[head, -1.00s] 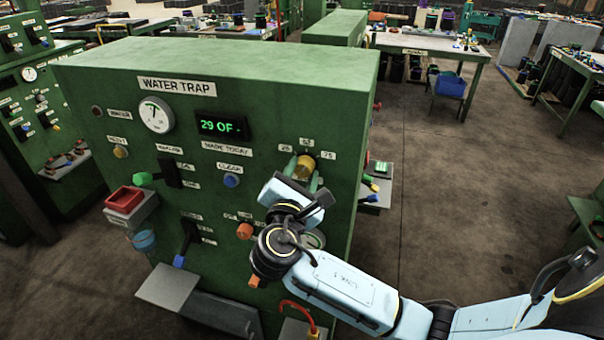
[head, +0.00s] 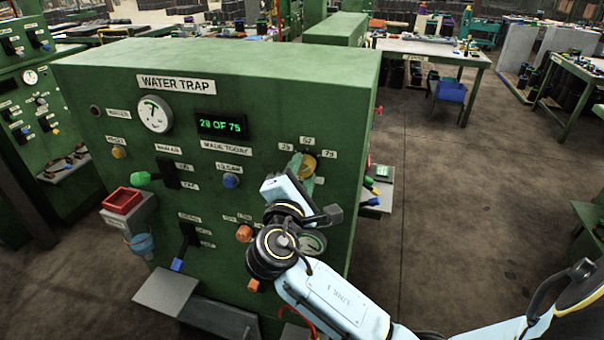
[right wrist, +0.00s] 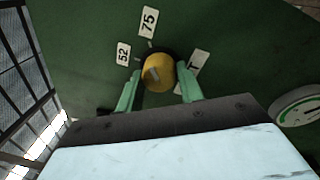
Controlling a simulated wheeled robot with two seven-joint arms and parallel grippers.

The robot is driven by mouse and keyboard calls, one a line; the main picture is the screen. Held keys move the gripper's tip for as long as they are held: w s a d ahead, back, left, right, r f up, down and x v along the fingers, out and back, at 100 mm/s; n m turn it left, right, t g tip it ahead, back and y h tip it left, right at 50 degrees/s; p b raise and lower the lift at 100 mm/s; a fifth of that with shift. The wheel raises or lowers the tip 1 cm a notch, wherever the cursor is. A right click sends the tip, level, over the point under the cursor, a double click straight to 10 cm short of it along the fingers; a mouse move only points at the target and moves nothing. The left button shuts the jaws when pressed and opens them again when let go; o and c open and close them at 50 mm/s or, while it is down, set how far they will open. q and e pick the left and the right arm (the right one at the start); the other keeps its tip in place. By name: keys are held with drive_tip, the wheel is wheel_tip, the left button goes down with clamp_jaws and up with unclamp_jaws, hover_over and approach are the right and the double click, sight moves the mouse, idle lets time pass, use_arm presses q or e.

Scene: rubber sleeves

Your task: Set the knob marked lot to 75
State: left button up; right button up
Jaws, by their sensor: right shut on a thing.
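The yellow lot knob (head: 309,164) is on the right of the green WATER TRAP panel's front, with small number plates around it. In the right wrist view, the knob (right wrist: 158,73) sits between the two green fingers of my right gripper (right wrist: 159,84), which is shut on it. A 75 plate (right wrist: 149,20) and a 52 plate (right wrist: 123,53) show there; a third plate is partly hidden by a finger. A pale mark shows on the knob, but its exact setting is unclear. In the head view, the display (head: 221,125) seems to read 29 OF 75. My left gripper is not in view.
The panel also bears a round gauge (head: 155,114), a blue button (head: 231,181), an orange knob (head: 244,233) and a lever with a blue tip (head: 177,264). Open floor lies to the right.

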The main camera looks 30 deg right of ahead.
drive_tip(key=o, duration=1)
drive_tip(key=r+b+v, duration=0.1)
drive_tip(key=b+v, duration=0.1)
drive_tip(key=v, duration=1.1)
drive_tip(key=shift+s+f, duration=0.25)
drive_tip(key=shift+f, duration=0.2)
drive_tip(key=shift+a, duration=0.1)
